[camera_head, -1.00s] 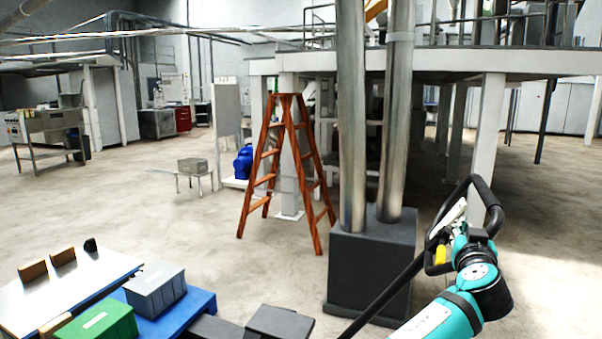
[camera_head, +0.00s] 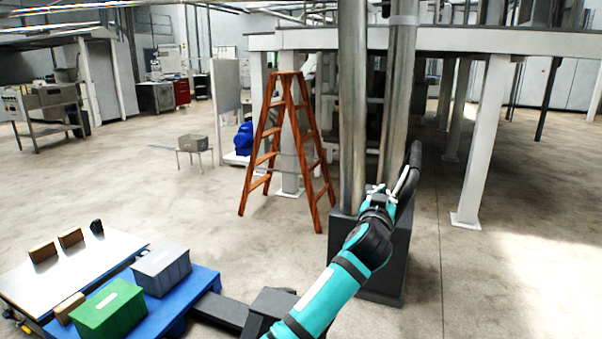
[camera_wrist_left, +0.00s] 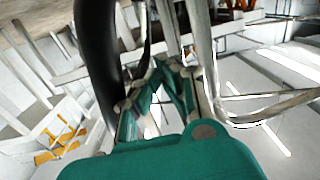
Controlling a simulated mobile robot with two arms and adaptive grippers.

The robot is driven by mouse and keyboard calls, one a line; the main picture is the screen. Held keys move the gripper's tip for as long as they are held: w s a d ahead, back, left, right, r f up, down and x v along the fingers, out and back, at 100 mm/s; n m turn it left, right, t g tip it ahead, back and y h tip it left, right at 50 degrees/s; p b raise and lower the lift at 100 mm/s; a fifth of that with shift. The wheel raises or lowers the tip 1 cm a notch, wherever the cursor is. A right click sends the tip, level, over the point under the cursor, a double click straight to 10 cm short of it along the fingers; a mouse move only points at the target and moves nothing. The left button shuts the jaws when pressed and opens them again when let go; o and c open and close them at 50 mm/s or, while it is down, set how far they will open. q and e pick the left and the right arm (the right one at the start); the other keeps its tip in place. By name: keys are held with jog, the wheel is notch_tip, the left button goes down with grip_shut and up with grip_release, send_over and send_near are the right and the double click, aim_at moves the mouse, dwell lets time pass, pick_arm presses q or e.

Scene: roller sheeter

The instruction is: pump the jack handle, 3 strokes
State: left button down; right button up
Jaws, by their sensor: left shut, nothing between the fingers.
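The jack handle (camera_head: 414,167) shows at centre right as a dark, rounded grip, seen nearly edge-on in front of the metal columns. My left gripper (camera_head: 381,194) is at its left side, at the end of my teal arm, which covers the lower handle. In the left wrist view the dark handle tube (camera_wrist_left: 97,50) runs down the left side. The fingers of my left gripper (camera_wrist_left: 168,68) are shut with nothing between them, beside that tube. I cannot tell whether they touch it. My right gripper is not in view.
A blue pallet (camera_head: 205,292) with a grey box (camera_head: 162,272) and a green box (camera_head: 108,310) is at lower left, beside a steel-topped table (camera_head: 60,290). Behind the handle stand thick columns on a dark base (camera_head: 398,260). An orange ladder (camera_head: 270,160) stands left of them. Floor at right is clear.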

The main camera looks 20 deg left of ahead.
pick_arm(q)
jog(key=w+a+r+p, duration=0.1)
jog(key=a+p, duration=1)
jog(key=a, duration=1.3)
jog(key=shift+r, duration=0.2)
jog(key=d, duration=0.6)
jog(key=shift+s+r, duration=0.1)
jog(key=shift+r, duration=0.05)
jog(key=shift+a, duration=0.1)
